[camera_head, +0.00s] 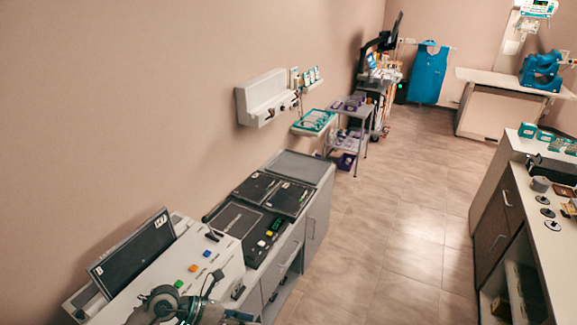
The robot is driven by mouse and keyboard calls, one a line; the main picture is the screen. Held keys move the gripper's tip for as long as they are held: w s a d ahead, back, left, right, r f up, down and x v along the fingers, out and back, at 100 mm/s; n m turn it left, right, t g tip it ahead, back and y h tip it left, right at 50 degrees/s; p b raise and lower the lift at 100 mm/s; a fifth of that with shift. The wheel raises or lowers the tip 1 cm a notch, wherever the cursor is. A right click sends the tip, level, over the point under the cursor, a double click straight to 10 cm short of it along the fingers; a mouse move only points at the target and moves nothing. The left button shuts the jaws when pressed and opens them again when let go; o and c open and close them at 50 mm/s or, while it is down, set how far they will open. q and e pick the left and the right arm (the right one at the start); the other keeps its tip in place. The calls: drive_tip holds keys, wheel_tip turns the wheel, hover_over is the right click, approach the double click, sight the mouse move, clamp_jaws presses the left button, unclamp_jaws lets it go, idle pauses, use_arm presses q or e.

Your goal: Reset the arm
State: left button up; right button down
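Part of one of my arms shows at the bottom edge, left of centre, in front of the grey console (150,285). It looks like my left gripper (228,298), with dark fingers that appear spread apart and nothing visible between them. The picture's lower edge cuts off the rest of the arm. My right gripper is not in view.
The console has a tilted dark screen (132,254) and coloured buttons. Dark flat panels (272,192) lie on the counter behind it. A white counter (555,240) with small items stands right. A trolley (348,112) and blue apron (428,73) are farther back. Tiled floor between is clear.

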use_arm(q)
drive_tip(key=d+r+n+t+h, duration=0.4)
drive_tip(key=d+r+n+h, duration=0.1)
drive_tip(key=r+h, duration=0.25)
drive_tip(key=w+a+r+n+t+y, duration=0.2)
drive_tip(key=w+a+n+t+y, duration=0.3)
drive_tip(key=n+t, duration=0.8)
drive_tip(key=a+f+n+y, duration=1.3)
drive_tip(key=f+n+y, duration=0.1)
drive_tip(key=n, duration=0.4)
drive_tip(key=s+d+f+n+g, duration=0.2)
drive_tip(key=s+f+n+g, duration=0.4)
drive_tip(key=s+f+g, duration=1.2)
drive_tip(key=s+f+t, duration=0.1)
drive_tip(key=s+f, duration=0.2)
drive_tip(key=f, duration=1.1)
drive_tip(key=s+f+t, duration=0.2)
drive_tip(key=s+f, duration=0.2)
drive_tip(key=f, duration=1)
drive_tip(key=s+a+f, duration=0.2)
drive_tip(key=s+f, duration=0.6)
drive_tip(key=s+a+f+g, duration=0.1)
drive_tip(key=s+a+f, duration=0.1)
drive_tip(key=s+f, duration=0.6)
drive_tip(key=shift+s+g+y, duration=0.3)
drive_tip(key=shift+s+y, duration=0.05)
drive_tip(key=shift+s, duration=0.4)
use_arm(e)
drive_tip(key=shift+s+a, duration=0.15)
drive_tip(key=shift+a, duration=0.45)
